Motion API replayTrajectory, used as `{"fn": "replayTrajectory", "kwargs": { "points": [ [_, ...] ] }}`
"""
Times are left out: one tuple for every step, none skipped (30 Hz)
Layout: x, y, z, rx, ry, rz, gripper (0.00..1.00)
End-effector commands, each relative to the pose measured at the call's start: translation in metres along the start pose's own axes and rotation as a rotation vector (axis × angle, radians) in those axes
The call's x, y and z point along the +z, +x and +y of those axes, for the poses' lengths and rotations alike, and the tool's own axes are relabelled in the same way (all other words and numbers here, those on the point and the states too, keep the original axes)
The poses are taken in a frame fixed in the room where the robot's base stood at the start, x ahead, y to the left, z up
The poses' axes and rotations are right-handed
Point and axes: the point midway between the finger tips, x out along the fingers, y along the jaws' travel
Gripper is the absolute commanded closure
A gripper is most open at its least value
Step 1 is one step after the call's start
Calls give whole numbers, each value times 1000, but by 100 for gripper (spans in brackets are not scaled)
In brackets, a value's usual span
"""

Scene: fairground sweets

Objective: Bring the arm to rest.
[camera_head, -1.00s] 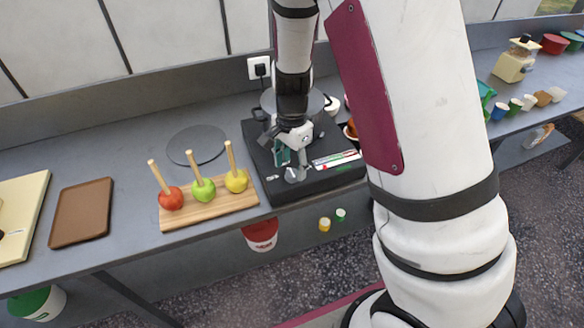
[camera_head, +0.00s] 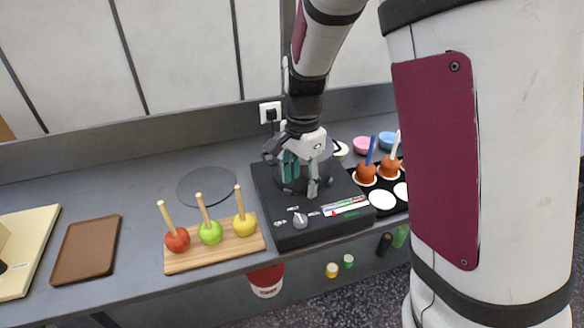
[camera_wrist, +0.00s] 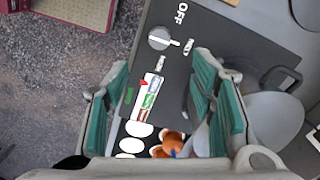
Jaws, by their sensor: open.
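My gripper (camera_head: 303,180) hangs above the black cooker (camera_head: 262,205), fingers pointing down. Its teal-padded fingers are apart and nothing is between them; the wrist view shows my gripper (camera_wrist: 160,82) open over the cooker top. The cooker's grey knob (camera_head: 299,220) is just in front of the fingers; in the wrist view the knob (camera_wrist: 158,39) has a white pointer and an "OFF" label beside it. My arm partly hides the pot on the cooker.
A board (camera_head: 186,262) holds red, green and yellow apples on sticks. Right of the cooker, a black tray (camera_head: 399,207) holds two brown-coated apples (camera_head: 366,175). A brown tray (camera_head: 86,250) and grey disc (camera_head: 206,186) lie left. A red bucket (camera_head: 266,281) is below the counter edge.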

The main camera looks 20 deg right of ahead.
Motion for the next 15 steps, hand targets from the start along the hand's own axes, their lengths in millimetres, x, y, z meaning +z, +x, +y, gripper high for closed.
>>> {"fn": "replayTrajectory", "kwargs": {
  "points": [
    [0,0,0,0,0,0,49],
    [0,0,0,0,0,0,49],
    [0,0,0,-1,-1,0,49],
    [0,-1,0,-2,-4,-1,49],
    [1,-3,1,-5,-9,-3,49],
    [1,-6,3,-12,-22,-6,49],
    [2,-10,4,-20,-35,-9,49],
    [3,-15,7,-28,-53,-13,49],
    [6,-23,11,-44,-85,-19,49],
    [8,-30,14,-58,-114,-23,49],
    [10,-38,19,-74,-145,-26,49],
    [13,-49,25,-96,-195,-29,49],
    [15,-57,31,-113,-234,-28,49],
    [18,-65,37,-129,-275,-27,49],
    [21,-76,45,-152,-329,-23,49]
  ]
}}
